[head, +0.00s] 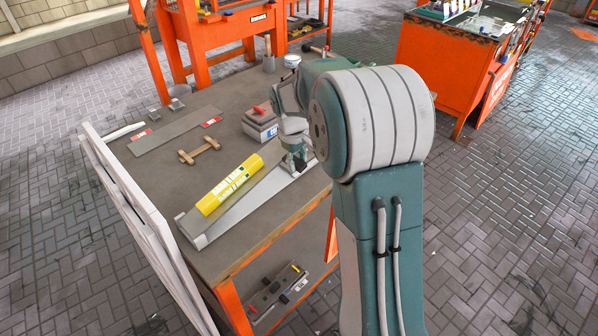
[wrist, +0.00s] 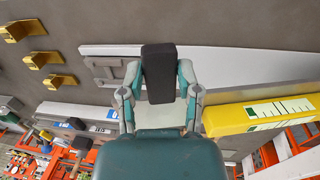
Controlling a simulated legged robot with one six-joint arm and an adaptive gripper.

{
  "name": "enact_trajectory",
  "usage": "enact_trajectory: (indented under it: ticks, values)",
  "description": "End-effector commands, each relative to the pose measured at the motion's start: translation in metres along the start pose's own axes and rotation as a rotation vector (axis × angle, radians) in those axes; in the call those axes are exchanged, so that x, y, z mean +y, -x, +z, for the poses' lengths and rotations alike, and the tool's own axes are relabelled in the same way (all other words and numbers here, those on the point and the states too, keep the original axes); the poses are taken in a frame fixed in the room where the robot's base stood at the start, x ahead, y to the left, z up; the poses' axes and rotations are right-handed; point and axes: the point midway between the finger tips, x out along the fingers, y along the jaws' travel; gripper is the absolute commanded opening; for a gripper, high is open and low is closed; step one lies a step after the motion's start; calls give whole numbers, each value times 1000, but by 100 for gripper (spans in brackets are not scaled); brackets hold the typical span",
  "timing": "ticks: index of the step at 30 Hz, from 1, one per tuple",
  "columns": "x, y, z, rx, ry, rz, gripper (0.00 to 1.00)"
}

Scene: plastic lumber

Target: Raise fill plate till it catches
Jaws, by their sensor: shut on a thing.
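The fill plate appears to be the long grey plate (head: 262,178) near the front edge of the bench, beside a long pale strip (head: 250,202). The pale strip also shows in the wrist view (wrist: 235,55), with a grey fitting (wrist: 108,72) at its end. A yellow box with printed lettering (head: 230,184) lies along the plate and shows in the wrist view (wrist: 262,112). My gripper (head: 297,160) is down at the plate's right end, its dark fingertips (wrist: 158,73) together. The fingers hide the exact grip point.
A grey box with a red part (head: 260,125) stands behind the plate. A flat grey sheet (head: 175,132) and a small wooden piece (head: 200,150) lie farther left on the bench (head: 225,97). White boards (head: 140,220) lean on its left edge.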

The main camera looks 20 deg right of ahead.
Motion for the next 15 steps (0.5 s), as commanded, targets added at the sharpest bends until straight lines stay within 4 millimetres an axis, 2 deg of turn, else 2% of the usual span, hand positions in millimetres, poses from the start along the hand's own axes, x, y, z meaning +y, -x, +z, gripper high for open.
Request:
enact_trajectory:
  ticks: [3, 12, 13, 14, 15]
  values:
    - [-3, 10, 2, -8, -1, -7, 0]
    - [-4, 11, 2, -8, -1, -9, 0]
    - [-4, 11, 2, -8, -1, -9, 57]
    - [-4, 11, 2, -8, -1, -9, 71]
    - [-4, 11, 2, -7, -1, -9, 77]
